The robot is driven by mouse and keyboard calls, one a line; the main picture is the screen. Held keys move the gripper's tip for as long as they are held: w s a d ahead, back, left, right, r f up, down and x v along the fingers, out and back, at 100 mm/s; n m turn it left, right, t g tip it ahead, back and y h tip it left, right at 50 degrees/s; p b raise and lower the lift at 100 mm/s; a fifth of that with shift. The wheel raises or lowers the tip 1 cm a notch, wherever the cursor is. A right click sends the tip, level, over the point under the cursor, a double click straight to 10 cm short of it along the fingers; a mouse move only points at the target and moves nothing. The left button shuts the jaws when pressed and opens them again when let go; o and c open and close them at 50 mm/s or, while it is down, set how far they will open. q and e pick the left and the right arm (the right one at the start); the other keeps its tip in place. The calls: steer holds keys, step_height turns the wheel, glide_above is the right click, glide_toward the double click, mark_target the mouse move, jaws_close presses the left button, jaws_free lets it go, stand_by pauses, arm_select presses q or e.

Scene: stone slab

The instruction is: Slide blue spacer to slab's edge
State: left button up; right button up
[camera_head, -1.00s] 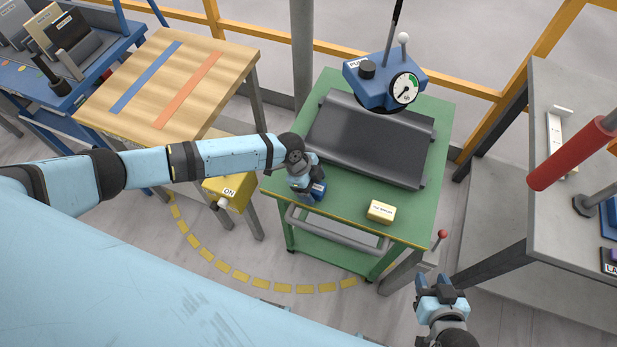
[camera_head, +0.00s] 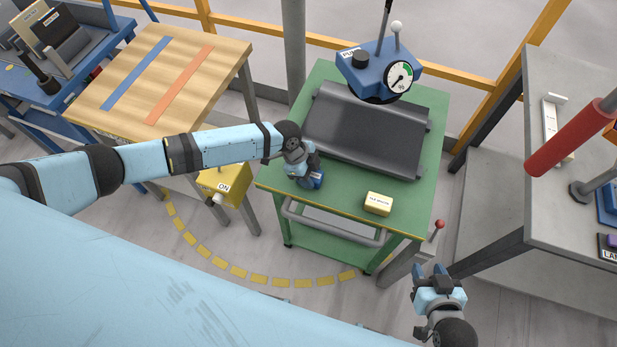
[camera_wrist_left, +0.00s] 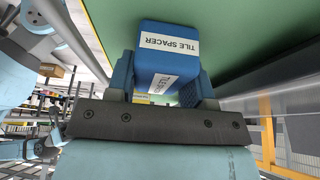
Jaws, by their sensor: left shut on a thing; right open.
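The blue tile spacer (camera_head: 317,180) is on the green cart top (camera_head: 340,205), near its left front corner and in front of the dark grey slab (camera_head: 365,130). There is a gap between spacer and slab. My left gripper (camera_head: 309,177) is shut on the spacer and partly hides it in the head view. In the left wrist view the spacer (camera_wrist_left: 165,62), with white "TILE SPACER" labels, sits between the two blue fingers (camera_wrist_left: 165,85). Whether it touches the cart top is hard to tell. My right gripper (camera_head: 432,275) is open and empty, beyond the cart's right front corner.
A yellow labelled block (camera_head: 378,203) lies on the cart to the right of the spacer. A blue pump unit with a gauge (camera_head: 378,70) stands over the slab's back. A wooden table (camera_head: 165,80) is left, a grey bench (camera_head: 560,215) right. Green surface between spacer and yellow block is clear.

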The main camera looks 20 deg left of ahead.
arm_select(q)
steer(key=shift+w+d+b, duration=0.1)
steer(key=shift+w+b, duration=1.45)
steer(key=shift+w, duration=0.8)
steer(key=shift+w+r, duration=0.1)
steer(key=shift+w, duration=0.4)
steer(key=o, duration=1)
